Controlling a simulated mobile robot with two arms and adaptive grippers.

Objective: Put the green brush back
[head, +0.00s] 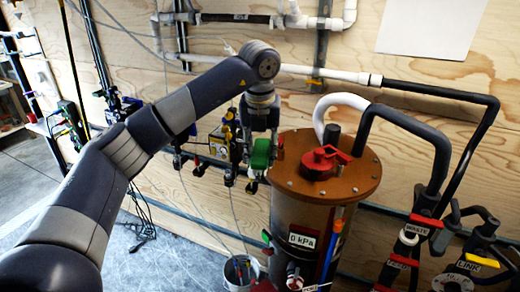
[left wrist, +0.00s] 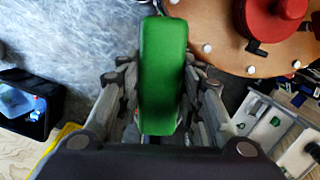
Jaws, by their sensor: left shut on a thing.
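The green brush (head: 262,153) is held by my left gripper (head: 258,170), just left of the filter tank's brown lid (head: 300,184). In the left wrist view the green brush (left wrist: 163,70) stands lengthwise between the two fingers of my left gripper (left wrist: 160,95), which are shut on it from both sides. Its lower end is hidden behind the gripper body. My right gripper is in neither view.
The filter tank carries a red valve (head: 322,162) on its lid and a 0 kPa display (head: 303,241). A white bucket (head: 241,272) stands on the floor left of the tank. Black pipes and labelled valves crowd the right. Open floor (head: 180,255) shows at lower left.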

